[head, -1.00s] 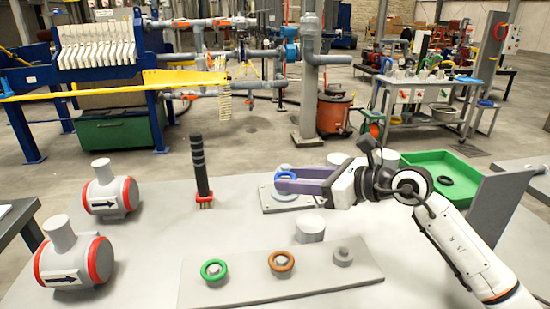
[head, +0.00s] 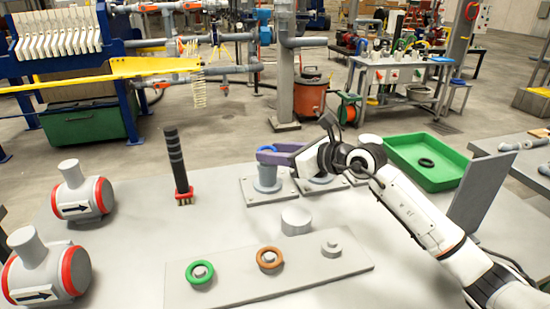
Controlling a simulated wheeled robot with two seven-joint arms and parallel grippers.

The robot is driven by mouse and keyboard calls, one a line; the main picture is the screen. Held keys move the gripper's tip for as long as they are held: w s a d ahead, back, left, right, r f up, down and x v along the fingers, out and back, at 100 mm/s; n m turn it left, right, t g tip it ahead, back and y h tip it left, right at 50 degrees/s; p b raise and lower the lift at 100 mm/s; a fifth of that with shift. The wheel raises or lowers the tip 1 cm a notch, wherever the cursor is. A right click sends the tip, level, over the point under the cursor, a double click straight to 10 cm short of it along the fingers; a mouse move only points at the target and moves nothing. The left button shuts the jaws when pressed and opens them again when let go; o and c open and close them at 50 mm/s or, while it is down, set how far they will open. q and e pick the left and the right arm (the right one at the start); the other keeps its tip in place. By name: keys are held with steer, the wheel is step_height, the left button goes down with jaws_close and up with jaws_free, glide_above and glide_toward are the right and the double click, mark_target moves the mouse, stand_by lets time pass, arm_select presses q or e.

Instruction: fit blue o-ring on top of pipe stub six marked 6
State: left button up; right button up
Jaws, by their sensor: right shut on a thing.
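The blue o-ring (head: 265,149) is held in the fingers of my right gripper (head: 272,154), which is shut on it. The ring is at the top of a grey pipe stub (head: 267,177) on a square base plate (head: 253,196). I cannot tell whether it touches the stub or is just above it. No number on the stub can be read. More base plates (head: 325,187) stand to the right, their stubs largely hidden by my right gripper and arm. My left gripper is not in view.
A grey board (head: 300,285) at the front holds a green ring (head: 200,271), an orange ring (head: 270,258) and a bare peg (head: 331,244). A dark-handled brush (head: 177,162) stands left. A green tray (head: 432,170) holds a black ring (head: 426,162). An upright grey panel (head: 480,195) is at right.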

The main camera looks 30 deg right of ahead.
steer(key=shift+f, duration=0.85)
steer(key=shift+f, duration=0.1)
steer(key=o, duration=1)
steer(key=shift+s+d, duration=0.15)
steer(key=shift+s, duration=0.1)
steer(key=b+v, duration=0.1)
steer(key=v, duration=1)
steer(key=shift+s+r, duration=0.2)
steer(key=shift+r, duration=0.1)
